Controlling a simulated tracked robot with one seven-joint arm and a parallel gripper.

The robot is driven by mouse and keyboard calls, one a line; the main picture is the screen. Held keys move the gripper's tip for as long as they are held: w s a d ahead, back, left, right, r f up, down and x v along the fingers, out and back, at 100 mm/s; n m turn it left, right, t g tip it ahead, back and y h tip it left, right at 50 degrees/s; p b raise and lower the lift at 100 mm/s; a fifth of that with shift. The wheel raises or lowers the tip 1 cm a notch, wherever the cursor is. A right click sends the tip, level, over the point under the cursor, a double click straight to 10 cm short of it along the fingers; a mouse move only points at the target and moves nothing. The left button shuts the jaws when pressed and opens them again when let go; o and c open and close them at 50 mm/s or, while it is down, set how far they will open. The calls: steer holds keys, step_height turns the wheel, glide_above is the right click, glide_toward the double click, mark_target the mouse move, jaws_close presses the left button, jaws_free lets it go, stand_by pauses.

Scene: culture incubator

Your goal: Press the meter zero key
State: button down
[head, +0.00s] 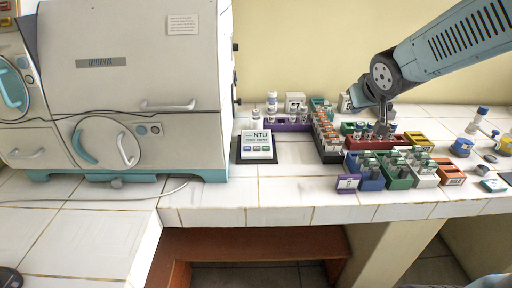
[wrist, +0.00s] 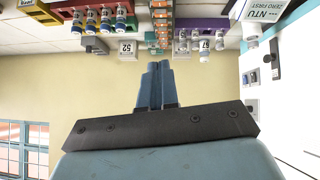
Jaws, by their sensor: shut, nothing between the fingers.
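The meter (head: 256,145) is a small white box marked NTU and ZERO FIRST, on a dark mat beside the large machine in the head view. A row of small keys is on its face, but I cannot read which is the zero key. The meter also shows in the wrist view at the upper right (wrist: 262,12), upside down. My gripper (head: 382,131) is shut and empty, pointing down over the coloured racks, well to the right of the meter. In the wrist view its blue fingers (wrist: 158,66) are together.
A large white machine (head: 130,60) with round doors stands left of the meter. Coloured racks with vials (head: 398,180) crowd the counter under my gripper, and a long dark rack (head: 329,150) stands between it and the meter. Tiles in front of the meter are clear.

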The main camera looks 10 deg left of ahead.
mark_target(257, 148)
steer(key=a+f+n+g+y, duration=0.1)
steer(key=a+f+y, duration=0.2)
steer(key=a, duration=0.5)
steer(key=w+a+f+n+g+y, duration=0.1)
steer(key=a+f+n+y, duration=0.1)
steer(key=a+f, duration=0.3)
steer(key=a+f+n+g+y, duration=0.1)
steer(key=a+f+y, duration=0.3)
steer(key=a, duration=0.9)
steer(key=shift+w+n+y, duration=0.3)
steer(key=shift+w+n, duration=0.05)
steer(key=shift+n, duration=0.15)
steer(key=shift+w+a+f, duration=0.15)
steer(key=shift+w+f, duration=0.5)
steer(key=shift+f, duration=0.65)
steer(key=shift+w+a+f, duration=0.1)
steer(key=shift+w+f, duration=0.55)
steer(key=shift+f, duration=0.7)
steer(key=shift+w+a+f, duration=0.15)
steer(key=shift+w+f, duration=0.5)
steer(key=shift+f, duration=0.65)
steer(key=shift+w+f, duration=0.1)
steer(key=shift+w+a+f, duration=0.1)
steer(key=shift+w+f, duration=0.05)
steer(key=shift+f, duration=0.05)
